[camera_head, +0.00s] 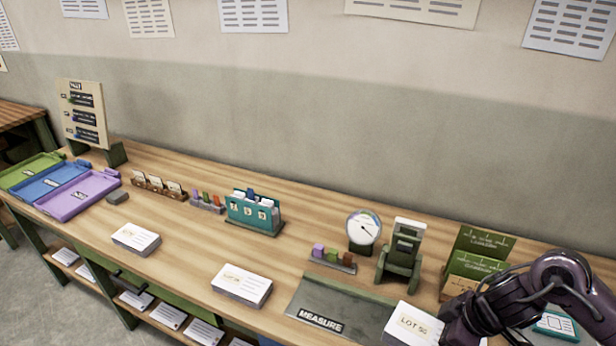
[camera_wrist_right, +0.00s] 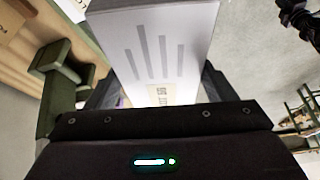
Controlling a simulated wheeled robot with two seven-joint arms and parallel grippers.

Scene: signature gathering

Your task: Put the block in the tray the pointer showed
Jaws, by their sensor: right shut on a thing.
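My right gripper (camera_head: 442,330) comes in at the lower right of the head view. It is shut on a white block (camera_head: 408,322) with a label that seems to read "LOT 50". In the right wrist view the block (camera_wrist_right: 150,40) sits between the fingers (camera_wrist_right: 155,97). A round dial (camera_head: 363,227) with a dark pointer stands at the back of the bench; its reading is too small to tell. Three trays lie at the far left: green (camera_head: 22,174), blue (camera_head: 38,190) and purple (camera_head: 62,209). Their labels are unreadable. My left gripper is not in the head view.
A grey-green mat (camera_head: 350,300) marked "MEASURE" lies left of the held block. White labelled stacks (camera_head: 136,238) (camera_head: 242,284) stand along the front. A teal card holder (camera_head: 253,213), a green stand (camera_head: 400,260) and green signs (camera_head: 478,255) line the back.

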